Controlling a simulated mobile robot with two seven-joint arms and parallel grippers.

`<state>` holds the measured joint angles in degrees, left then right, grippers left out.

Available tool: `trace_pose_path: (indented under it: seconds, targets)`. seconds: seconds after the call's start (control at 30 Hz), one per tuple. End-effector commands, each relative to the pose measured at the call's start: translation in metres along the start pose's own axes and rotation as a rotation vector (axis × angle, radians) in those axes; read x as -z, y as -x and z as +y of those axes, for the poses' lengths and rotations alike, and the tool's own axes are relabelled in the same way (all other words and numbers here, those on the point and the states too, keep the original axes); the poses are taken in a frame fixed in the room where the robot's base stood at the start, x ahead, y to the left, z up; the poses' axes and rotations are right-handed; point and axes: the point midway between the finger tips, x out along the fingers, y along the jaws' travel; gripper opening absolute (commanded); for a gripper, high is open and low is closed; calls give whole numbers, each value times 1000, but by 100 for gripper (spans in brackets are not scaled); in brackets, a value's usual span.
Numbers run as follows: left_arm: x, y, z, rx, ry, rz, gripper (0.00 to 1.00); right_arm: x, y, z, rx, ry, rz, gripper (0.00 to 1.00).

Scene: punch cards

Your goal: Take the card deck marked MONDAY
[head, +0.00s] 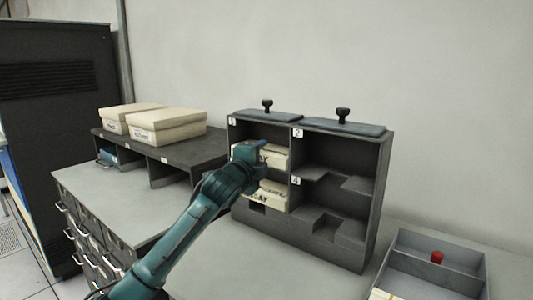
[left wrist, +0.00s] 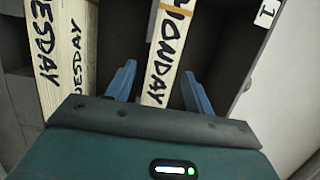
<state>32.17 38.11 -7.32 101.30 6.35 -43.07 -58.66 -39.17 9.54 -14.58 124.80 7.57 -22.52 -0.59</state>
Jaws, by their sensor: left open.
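The MONDAY deck (left wrist: 163,58) is a cream card block with black lettering and a tan band, in the left wrist view. It sits in the rack compartment labelled 1, and its pale end (head: 276,155) shows in the head view at the upper left of the dark rack (head: 377,190). My left gripper (head: 262,146) is at the front of that compartment. Its open blue fingers (left wrist: 158,72) stand on either side of the MONDAY deck, with gaps visible. Whether they touch it cannot be told. My right gripper is not in view.
A TUESDAY deck (left wrist: 62,50) lies in the compartment below, also visible in the head view (head: 270,198). The right compartments look empty. Black-knobbed lids (head: 343,126) top the rack. A grey tray (head: 437,275) with a red piece is at right; cream boxes (head: 168,125) stand left.

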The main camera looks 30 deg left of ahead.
Motion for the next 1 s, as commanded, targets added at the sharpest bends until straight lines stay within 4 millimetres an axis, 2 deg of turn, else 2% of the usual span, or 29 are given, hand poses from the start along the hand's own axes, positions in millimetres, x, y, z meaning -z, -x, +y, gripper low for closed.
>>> trace_pose_path:
  seconds: [0.1, 0.23, 0.57, 1.0]
  targets:
    - [-5, -18, 1, -1, 3, -1, 53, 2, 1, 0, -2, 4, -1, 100]
    - [-4, -32, 1, 1, 2, 0, 53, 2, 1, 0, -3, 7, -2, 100]
    - [-4, -37, 2, 0, 0, 0, 53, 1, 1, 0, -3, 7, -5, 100]
    - [-5, -36, 2, 0, 0, 0, 17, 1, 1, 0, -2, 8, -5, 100]
